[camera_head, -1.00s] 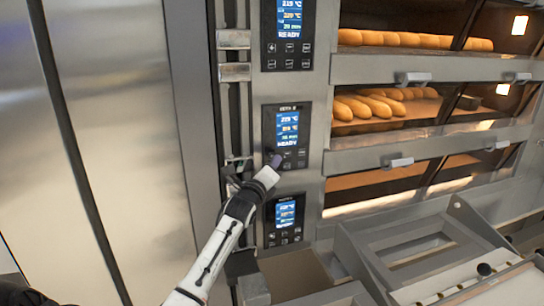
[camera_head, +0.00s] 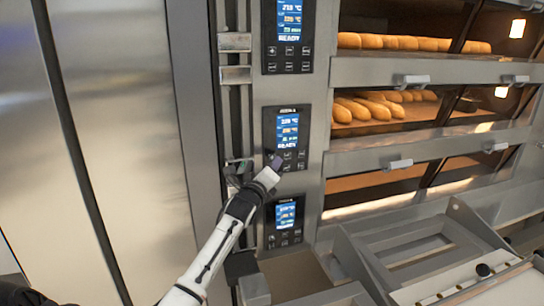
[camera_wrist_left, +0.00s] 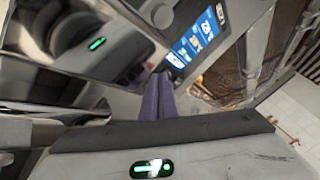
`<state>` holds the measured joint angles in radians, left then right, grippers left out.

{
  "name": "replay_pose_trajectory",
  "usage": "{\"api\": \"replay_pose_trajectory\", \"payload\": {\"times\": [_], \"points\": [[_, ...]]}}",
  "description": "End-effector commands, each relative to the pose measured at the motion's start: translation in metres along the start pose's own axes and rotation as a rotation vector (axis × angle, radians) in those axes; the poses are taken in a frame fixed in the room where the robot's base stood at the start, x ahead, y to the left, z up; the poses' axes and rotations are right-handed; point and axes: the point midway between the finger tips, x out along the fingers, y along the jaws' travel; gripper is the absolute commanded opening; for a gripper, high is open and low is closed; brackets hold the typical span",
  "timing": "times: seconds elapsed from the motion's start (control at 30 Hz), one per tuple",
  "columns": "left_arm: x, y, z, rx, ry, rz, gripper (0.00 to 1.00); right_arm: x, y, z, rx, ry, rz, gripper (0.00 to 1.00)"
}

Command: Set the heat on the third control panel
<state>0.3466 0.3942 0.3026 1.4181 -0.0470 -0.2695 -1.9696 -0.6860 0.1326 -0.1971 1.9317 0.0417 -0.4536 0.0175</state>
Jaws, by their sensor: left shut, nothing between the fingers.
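Three dark control panels with blue screens are stacked on the oven front in the head view: an upper one (camera_head: 289,38), a middle one (camera_head: 287,126) and a lower one (camera_head: 284,218). The middle screen seems to read READY. My left gripper (camera_head: 276,161) is shut and empty, its purple fingertips at the lower left buttons of the middle panel. I cannot tell whether they touch. The left wrist view shows the shut fingers (camera_wrist_left: 158,96) close below a panel with a lit screen (camera_wrist_left: 194,42). My right gripper is out of view.
Oven decks with loaves (camera_head: 380,106) lie right of the panels, with handles (camera_head: 399,164) jutting from their fronts. A metal frame (camera_head: 420,245) stands at the lower right. A metal bracket (camera_head: 235,42) sticks out left of the upper panel. A smooth steel wall (camera_head: 120,130) fills the left.

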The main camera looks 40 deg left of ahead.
Motion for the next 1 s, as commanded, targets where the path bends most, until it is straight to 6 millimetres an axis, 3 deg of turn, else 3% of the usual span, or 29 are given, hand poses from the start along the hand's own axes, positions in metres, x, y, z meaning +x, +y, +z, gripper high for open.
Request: {"api": "replay_pose_trajectory", "payload": {"times": [0.03,1.0], "points": [[0.0054,-0.0061,0.0246,0.016,-0.039,-0.016,0.0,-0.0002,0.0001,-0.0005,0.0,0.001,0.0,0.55],[0.001,-0.0085,0.0251,0.018,-0.038,-0.015,0.0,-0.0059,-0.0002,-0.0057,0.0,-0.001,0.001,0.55]]}}
